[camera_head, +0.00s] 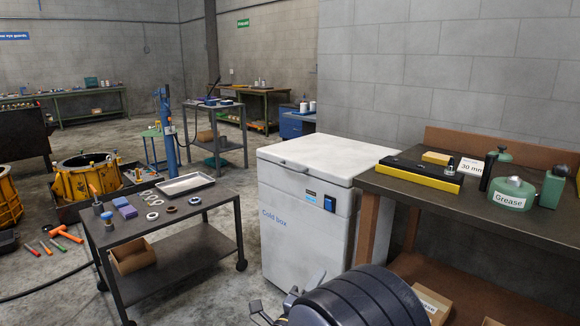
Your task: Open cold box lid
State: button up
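The cold box (300,225) is a white chest with "Cold box" lettering and a blue switch on its front. It stands in the middle of the view, between the cart and the bench. Its white lid (325,155) lies flat and shut on top. A dark handle (293,166) sits at the lid's front left edge. My gripper (272,306) shows only in part at the bottom edge, low in front of the box and apart from it. My dark arm link hides much of it, so its opening is unclear.
A dark wheeled cart (185,215) with rings, blue blocks and a metal tray stands left of the box. A bench (480,205) with a grease can and a yellow-black tool stands close at right. Grey floor is open in front of the cold box.

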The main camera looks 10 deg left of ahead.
aim_at(336, 161)
jog(key=i+j+z, duration=0.1)
jog(key=i+j, duration=0.55)
jog(key=j, duration=0.15)
jog(key=i+j+z, duration=0.15)
jog(key=i+j, duration=0.2)
jog(key=i+j+z, duration=0.1)
jog(key=i+j, duration=0.2)
jog(key=j, duration=0.25)
jog(key=i+j, duration=0.3)
jog(key=j, duration=0.15)
jog(key=z, duration=0.05)
